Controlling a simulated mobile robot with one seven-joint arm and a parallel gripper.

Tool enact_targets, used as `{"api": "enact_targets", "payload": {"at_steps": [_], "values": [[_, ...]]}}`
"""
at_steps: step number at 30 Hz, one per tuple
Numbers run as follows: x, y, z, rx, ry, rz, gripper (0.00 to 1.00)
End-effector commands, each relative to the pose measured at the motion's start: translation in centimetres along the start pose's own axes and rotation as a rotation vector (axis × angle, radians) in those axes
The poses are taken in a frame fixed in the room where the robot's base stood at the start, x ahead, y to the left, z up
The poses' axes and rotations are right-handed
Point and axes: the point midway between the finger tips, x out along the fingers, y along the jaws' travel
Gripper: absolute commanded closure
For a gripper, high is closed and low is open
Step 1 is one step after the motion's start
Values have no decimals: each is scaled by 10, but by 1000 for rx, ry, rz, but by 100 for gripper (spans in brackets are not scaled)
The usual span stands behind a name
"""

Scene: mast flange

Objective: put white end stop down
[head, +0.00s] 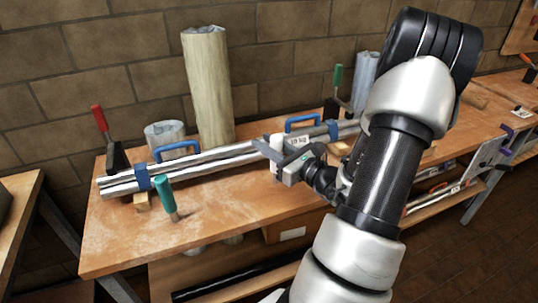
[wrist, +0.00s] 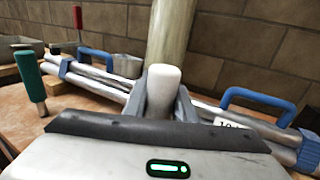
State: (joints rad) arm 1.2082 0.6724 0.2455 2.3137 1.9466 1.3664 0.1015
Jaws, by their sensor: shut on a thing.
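The white end stop (wrist: 163,88) is a pale block with a rounded top, standing upright between the two fingers of my gripper (wrist: 162,98) in the wrist view. In the head view my gripper (head: 271,146) is at the front side of the shiny metal tubes above the bench, shut on the end stop. Part of the end stop (head: 275,165) shows there below and beside the fingers; the rest is hidden. I cannot tell whether its lower end touches the bench.
Metal tubes (head: 215,158) with blue handles (head: 176,147) lie along the wooden bench (head: 125,238). A teal-handled tool (head: 166,198) stands at the front left. A tall pale cylinder (head: 208,90) and a short grey can (head: 164,136) stand behind. The front bench top is mostly clear.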

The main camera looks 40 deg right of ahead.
Motion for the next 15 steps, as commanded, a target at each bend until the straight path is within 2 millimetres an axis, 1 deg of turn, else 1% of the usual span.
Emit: {"api": "enact_targets", "payload": {"at_steps": [7, 15], "values": [[0, 0, -34, 2, 0, -1, 100], [0, 0, -35, -1, 0, 0, 100]]}}
